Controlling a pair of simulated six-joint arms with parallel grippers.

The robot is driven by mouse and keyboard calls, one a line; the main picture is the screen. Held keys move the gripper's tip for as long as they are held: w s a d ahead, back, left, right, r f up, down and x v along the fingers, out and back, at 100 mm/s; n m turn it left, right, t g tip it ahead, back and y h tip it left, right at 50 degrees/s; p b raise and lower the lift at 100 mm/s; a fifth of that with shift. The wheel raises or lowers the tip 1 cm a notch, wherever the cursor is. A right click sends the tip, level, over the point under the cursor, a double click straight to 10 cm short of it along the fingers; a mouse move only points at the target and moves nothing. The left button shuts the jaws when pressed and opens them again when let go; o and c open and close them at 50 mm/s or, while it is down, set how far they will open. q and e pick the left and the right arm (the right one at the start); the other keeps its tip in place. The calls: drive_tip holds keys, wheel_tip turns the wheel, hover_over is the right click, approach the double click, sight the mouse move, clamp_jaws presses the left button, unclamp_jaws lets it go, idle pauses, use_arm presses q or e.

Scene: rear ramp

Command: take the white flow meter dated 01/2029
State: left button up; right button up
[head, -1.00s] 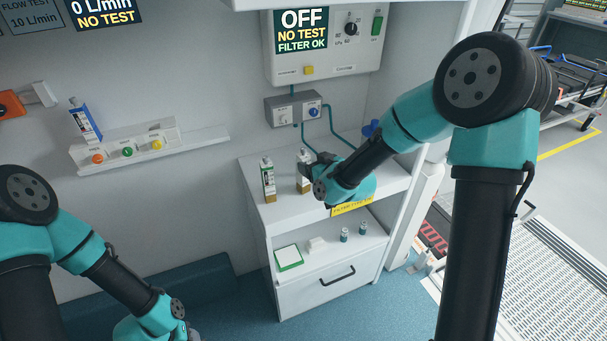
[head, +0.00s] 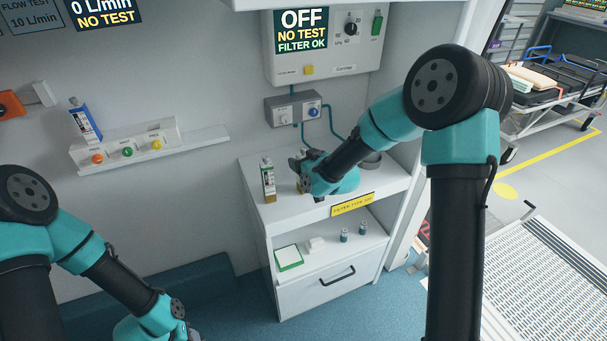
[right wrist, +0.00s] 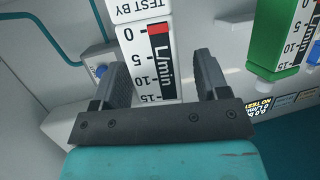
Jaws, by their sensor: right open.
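A white flow meter (right wrist: 160,60) with a black L/min scale and a red mark stands between the spread fingers of my right gripper (right wrist: 160,72) in the right wrist view. Its "TEST BY" label runs out of the picture, so no date is readable. In the head view my right gripper (head: 297,165) is open over the cabinet top and hides most of that meter. A flow meter with a green part (head: 268,180) stands upright to its left; it also shows at the right of the wrist view (right wrist: 280,45). My left gripper's fingers are outside the picture.
The white cabinet (head: 255,207) has a yellow label (head: 352,204) on its front edge and a shelf with small bottles (head: 344,235) below. A grey wall unit with hoses (head: 293,108) hangs behind. A blue meter (head: 85,122) stands on the left rail.

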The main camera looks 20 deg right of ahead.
idle(0.3)
clamp_jaws()
idle(0.5)
